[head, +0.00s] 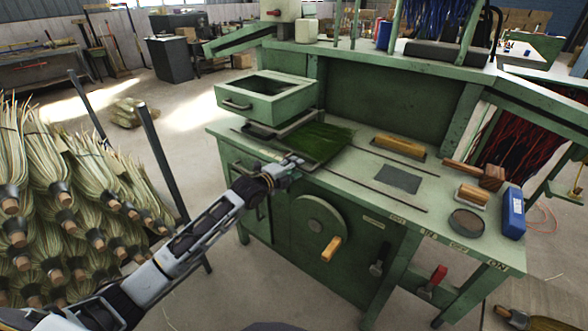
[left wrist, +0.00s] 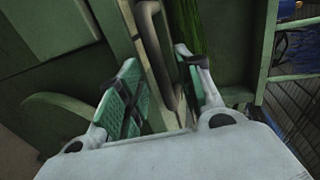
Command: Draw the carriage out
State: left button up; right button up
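My left gripper (head: 290,167) reaches in from the left to the front edge of the green bench. Its fingers (left wrist: 168,100) are apart in the left wrist view. A grey bar handle (left wrist: 158,50) stands in front of and partly between them; I cannot tell whether either finger touches it. I take this for the carriage's handle. Green bristles (head: 318,143) lie on the bench top just beyond the gripper, and they also show in the left wrist view (left wrist: 187,25). The carriage under them is mostly hidden. My right gripper is not in view.
An open green drawer box (head: 265,103) with a handle stands above the bench's left end. A crank wheel (head: 318,223) and levers are on the front. A wooden brush (head: 398,148) and blue box (head: 513,212) lie to the right. Brooms (head: 70,220) fill the left.

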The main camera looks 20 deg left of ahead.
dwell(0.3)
pick_arm(q)
grip_shut()
jog(key=shift+d, duration=0.25)
